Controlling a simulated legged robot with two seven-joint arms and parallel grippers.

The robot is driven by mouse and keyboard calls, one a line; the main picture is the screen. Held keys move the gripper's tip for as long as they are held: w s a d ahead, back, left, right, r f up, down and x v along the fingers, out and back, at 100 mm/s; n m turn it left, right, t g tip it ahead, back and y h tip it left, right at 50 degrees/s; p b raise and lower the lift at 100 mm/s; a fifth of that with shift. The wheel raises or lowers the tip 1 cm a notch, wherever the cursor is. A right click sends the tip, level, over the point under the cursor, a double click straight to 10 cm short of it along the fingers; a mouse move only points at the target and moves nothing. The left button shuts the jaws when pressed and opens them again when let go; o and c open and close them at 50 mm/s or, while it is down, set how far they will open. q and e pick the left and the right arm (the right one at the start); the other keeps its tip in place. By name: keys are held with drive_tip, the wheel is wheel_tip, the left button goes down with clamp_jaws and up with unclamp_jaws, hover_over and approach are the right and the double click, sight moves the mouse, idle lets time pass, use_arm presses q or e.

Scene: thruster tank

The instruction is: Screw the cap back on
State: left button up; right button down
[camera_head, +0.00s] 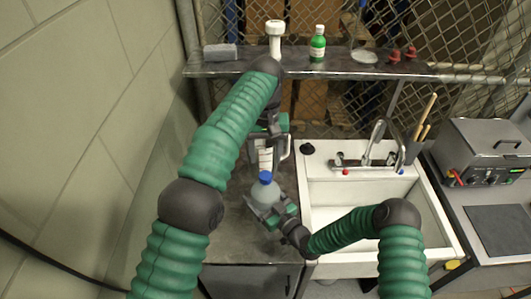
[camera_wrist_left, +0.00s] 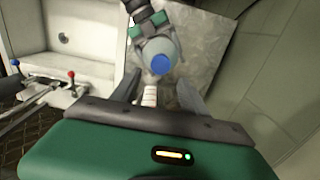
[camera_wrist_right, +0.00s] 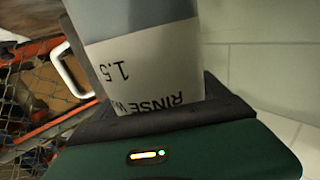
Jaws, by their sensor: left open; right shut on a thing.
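A clear bottle (camera_head: 264,193) stands upright at the front of the dark counter, with a blue cap (camera_head: 265,177) on its top. My right gripper (camera_head: 270,212) is shut on the bottle's body. The right wrist view shows the printed label (camera_wrist_right: 145,65) close up. My left gripper (camera_head: 273,143) is open and empty behind the bottle. In the left wrist view, the blue cap (camera_wrist_left: 161,65) lies just beyond and between the open fingers (camera_wrist_left: 157,88), apart from them. I cannot tell how tightly the cap sits.
A white ribbed or marked vessel (camera_head: 265,159) stands behind the bottle, near my left gripper. A white sink (camera_head: 322,250) with a tap (camera_head: 375,145) is to the right. A shelf (camera_head: 335,70) at the back holds a green bottle (camera_head: 318,45). A wall stands close at left.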

sight(266, 175)
use_arm(q)
wheel_tip(266, 175, down, 8)
drive_tip(key=shift+r, duration=0.1)
idle(0.4)
clamp_jaws()
drive_tip(key=shift+o, duration=0.8)
unclamp_jaws()
wheel_tip(266, 175, up, 8)
drive_tip(key=shift+f, duration=0.25)
